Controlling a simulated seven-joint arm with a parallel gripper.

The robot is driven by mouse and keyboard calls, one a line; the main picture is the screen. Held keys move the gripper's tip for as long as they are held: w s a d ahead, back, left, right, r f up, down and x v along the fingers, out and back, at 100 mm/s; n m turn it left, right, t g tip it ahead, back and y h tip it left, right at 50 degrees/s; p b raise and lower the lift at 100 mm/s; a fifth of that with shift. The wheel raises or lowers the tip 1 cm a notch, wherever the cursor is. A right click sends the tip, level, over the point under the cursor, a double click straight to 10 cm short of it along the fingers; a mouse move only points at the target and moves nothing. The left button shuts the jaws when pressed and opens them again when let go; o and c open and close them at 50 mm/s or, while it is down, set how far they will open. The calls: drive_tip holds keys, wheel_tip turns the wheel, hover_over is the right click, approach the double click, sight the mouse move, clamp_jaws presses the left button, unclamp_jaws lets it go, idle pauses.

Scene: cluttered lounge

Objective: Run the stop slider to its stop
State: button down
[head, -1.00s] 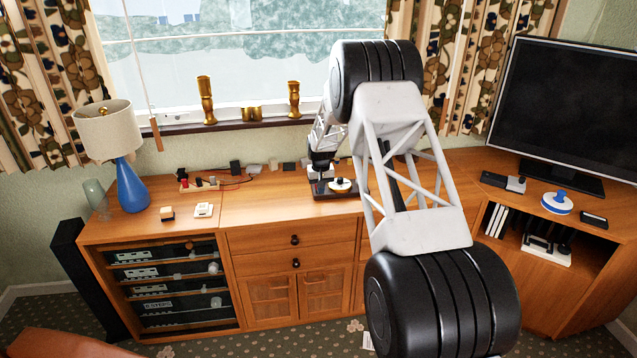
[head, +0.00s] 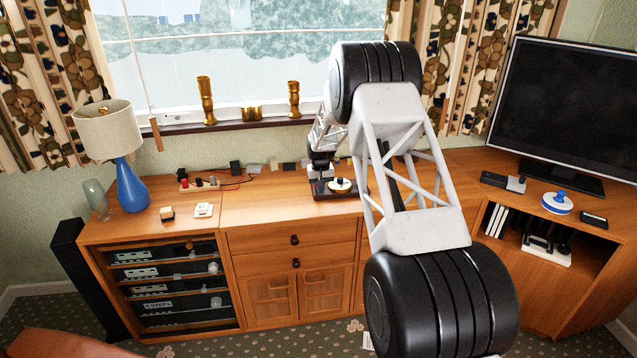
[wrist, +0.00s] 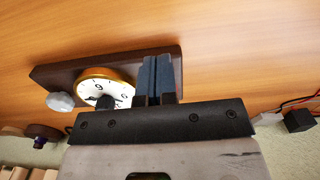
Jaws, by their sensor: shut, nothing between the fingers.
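A dark board (wrist: 60,76) lies on the wooden cabinet top and carries a gold-rimmed white dial (wrist: 97,84) with markings. The board also shows in the head view (head: 325,195). A pale rounded knob (wrist: 61,102) is at the board's left edge in the wrist view, and a black knob (wrist: 104,102) is in front of the dial. I cannot tell which part is the stop slider; my fingers may hide it. My gripper (wrist: 156,64) is shut, its blue-grey fingers over the board's right end, beside the dial. Contact cannot be made out.
Black boxes and cables (head: 236,181) lie left of the board. Gold candlesticks (head: 206,100) stand on the sill behind. A television (head: 570,105) is at right.

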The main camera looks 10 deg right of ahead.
drive_tip(key=shift+w+d, duration=0.1)
drive_tip(key=shift+w, duration=2.1)
drive_tip(key=shift+s, duration=0.15)
drive_tip(key=shift+s, duration=0.6)
wheel_tip(320, 180, up, 7)
idle(1.4)
drive_tip(key=shift+r, duration=0.1)
